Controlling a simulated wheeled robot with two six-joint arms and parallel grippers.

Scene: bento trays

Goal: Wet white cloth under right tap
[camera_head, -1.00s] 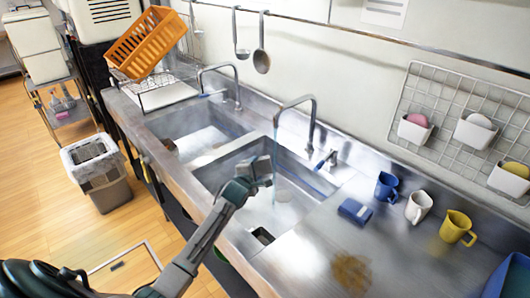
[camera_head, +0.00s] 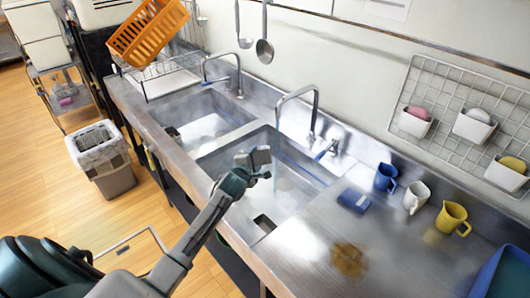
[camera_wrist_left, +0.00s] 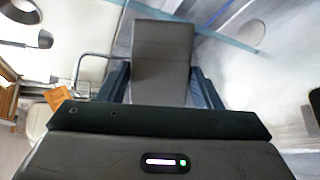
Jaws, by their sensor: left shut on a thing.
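My left gripper (camera_head: 256,174) is shut on a flat, rectangular piece that looks grey in shade, likely the white cloth (camera_head: 261,156). It stands up between the blue fingers in the left wrist view (camera_wrist_left: 162,62). The gripper is over the near side of the right sink (camera_head: 222,160). The right tap (camera_head: 313,105) runs a thin blue water stream (camera_head: 277,150) into this sink. In the head view the cloth is just left of the stream; I cannot tell whether they touch. The tap lever (camera_head: 328,149) is right of the spout. My right gripper is out of view.
The left sink (camera_head: 225,105) has its own tap (camera_head: 238,75). An orange basket (camera_head: 148,32) sits on a wire rack at the back left. A blue sponge-like block (camera_head: 354,200), several mugs and a brown stain (camera_head: 349,259) are on the right counter.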

